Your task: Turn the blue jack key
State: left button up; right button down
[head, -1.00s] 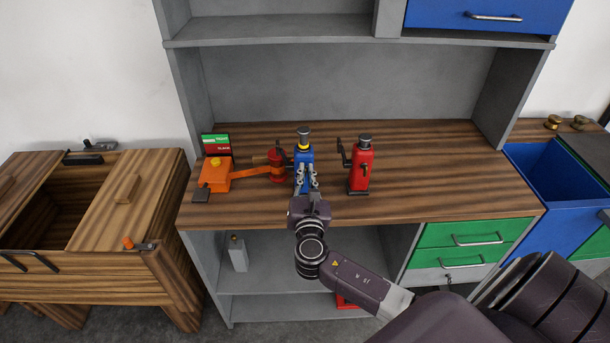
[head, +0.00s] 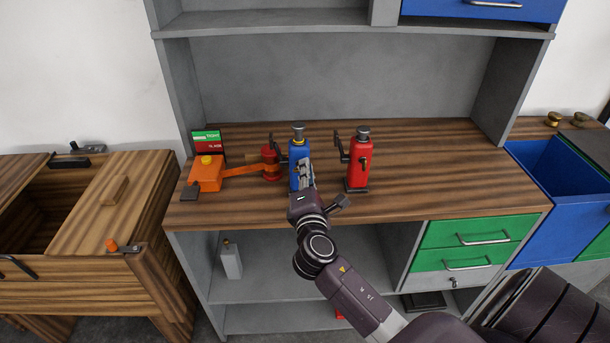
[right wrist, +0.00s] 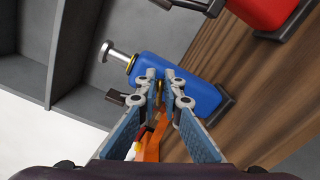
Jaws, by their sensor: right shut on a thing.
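The blue jack (head: 297,150) stands upright on the wooden worktop, with a silver screw top and a dark crank at its left. It also shows tilted in the right wrist view (right wrist: 205,95). My right gripper (head: 304,172) is in front of it, its fingertips (right wrist: 166,78) close together at the jack's front face. The gripper is shut on the blue jack key, which is mostly hidden; a little gold shows between the fingers. My left gripper is not in view.
A red jack (head: 357,160) stands just right of the blue one. An orange tool (head: 207,175), a red cylinder (head: 270,164) and a green-and-red box (head: 207,140) are at the left. The worktop's right part (head: 450,170) is clear.

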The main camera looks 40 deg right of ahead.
jog(key=m+b, duration=0.1)
jog(key=m, duration=0.1)
jog(key=f+m+b, duration=0.1)
jog(key=m, duration=0.1)
jog(key=shift+d+m+b, duration=0.1)
jog(key=shift+m+b, duration=0.3)
jog(key=shift+r, duration=0.1)
dwell(0.3)
jog(key=c, duration=2.1)
grip_release()
jog(key=v, duration=1.2)
